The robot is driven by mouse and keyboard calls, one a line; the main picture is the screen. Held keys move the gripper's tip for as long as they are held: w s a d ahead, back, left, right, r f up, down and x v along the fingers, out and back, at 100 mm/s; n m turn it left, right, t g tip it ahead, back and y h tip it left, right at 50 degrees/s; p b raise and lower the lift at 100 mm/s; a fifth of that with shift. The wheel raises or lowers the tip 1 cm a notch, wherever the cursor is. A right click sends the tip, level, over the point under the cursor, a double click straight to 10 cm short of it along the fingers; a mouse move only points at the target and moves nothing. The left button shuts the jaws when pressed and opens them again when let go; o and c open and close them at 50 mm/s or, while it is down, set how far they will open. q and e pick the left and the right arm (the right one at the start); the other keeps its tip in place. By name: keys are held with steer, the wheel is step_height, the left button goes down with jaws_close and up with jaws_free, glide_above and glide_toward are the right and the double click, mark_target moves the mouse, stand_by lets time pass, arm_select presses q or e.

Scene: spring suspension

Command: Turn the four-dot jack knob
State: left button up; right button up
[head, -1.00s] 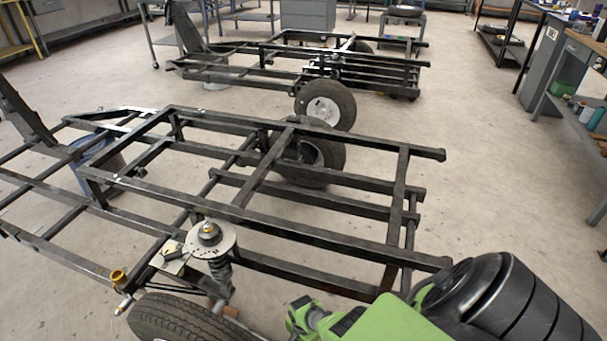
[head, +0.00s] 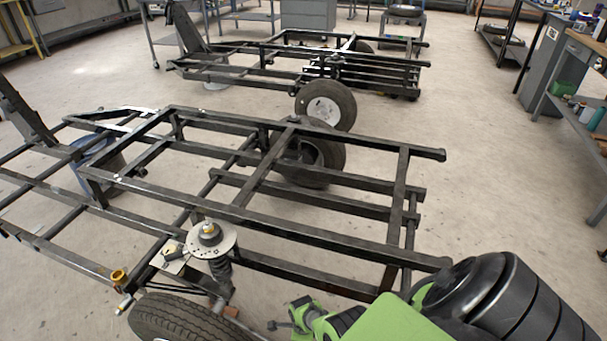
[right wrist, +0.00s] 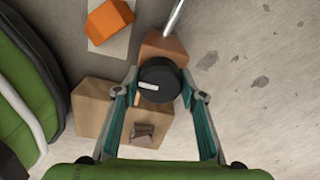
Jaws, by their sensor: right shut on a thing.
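A round black knob (right wrist: 158,80) with one white bar mark on its top shows in the right wrist view. It is above a brown block (right wrist: 165,48), and a thin metal rod (right wrist: 174,17) runs off behind it. No four-dot mark can be made out. My right gripper (right wrist: 160,90) has one finger on each side of the knob and is shut on it. In the head view this gripper (head: 273,326) is low, right of the tyre (head: 178,318); the knob cannot be made out there. My left gripper is not in view.
A pale plate with small dark marks (head: 223,247) tops a coil spring (head: 221,270) beside the black frame (head: 330,238). The right wrist view shows a tan box (right wrist: 95,115) and an orange block (right wrist: 108,20). Floor right of the knob is clear.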

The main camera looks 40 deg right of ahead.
steer(key=shift+d+m, duration=0.1)
steer(key=shift+m, duration=0.8)
steer(key=shift+s, duration=0.1)
steer(key=o, duration=1.1)
steer(key=shift+r, duration=0.15)
steer(key=shift+r, duration=5.85)
